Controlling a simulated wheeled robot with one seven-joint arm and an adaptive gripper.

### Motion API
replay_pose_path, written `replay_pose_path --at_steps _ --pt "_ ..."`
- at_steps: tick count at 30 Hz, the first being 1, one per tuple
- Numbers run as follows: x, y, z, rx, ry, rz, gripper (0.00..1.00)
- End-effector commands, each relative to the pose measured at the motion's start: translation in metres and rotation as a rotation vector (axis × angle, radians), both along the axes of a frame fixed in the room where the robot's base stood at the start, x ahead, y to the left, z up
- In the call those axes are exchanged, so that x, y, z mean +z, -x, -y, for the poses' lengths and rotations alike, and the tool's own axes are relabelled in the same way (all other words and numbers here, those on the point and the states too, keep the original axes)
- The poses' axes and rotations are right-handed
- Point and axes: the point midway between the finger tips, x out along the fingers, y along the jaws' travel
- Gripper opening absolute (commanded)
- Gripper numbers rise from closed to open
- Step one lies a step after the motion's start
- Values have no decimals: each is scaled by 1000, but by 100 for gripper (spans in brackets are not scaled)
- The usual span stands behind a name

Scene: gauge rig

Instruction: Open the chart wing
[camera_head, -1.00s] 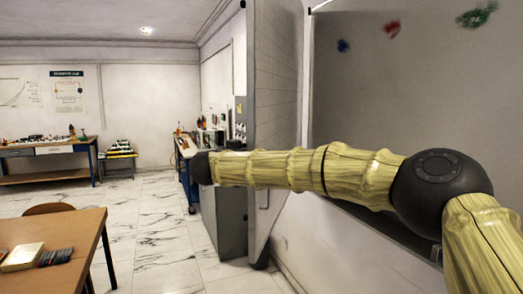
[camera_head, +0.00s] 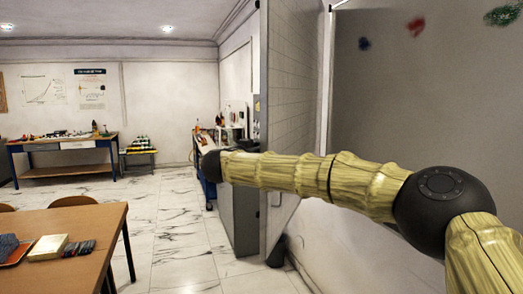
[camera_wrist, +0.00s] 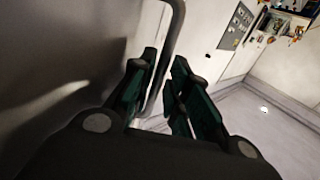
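The chart wing (camera_head: 295,90) is a tall pale panel with a fine grid on its face. It stands out from the wall at an angle in the middle of the head view. In the wrist view a dark curved bar handle (camera_wrist: 172,38) runs down between the fingers of my gripper (camera_wrist: 165,75). The green-padded fingers are drawn in close on either side of the bar. The bar's lower end is partly hidden by the fingers.
A grey board (camera_head: 430,100) with coloured smudges fills the right. A wooden table (camera_head: 100,225) with boxes stands at front left. A workbench (camera_head: 62,147) is at the far wall, and another crowded bench (camera_head: 205,170) lies beyond the wing. Marble floor (camera_head: 175,235) between is clear.

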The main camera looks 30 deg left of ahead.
Motion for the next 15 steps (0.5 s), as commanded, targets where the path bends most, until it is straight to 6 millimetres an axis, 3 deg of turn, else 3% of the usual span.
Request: replay_pose_path --at_steps 8,15 --pt "2 3 2 -2 -1 3 17" --pt "3 35 0 0 1 5 17"
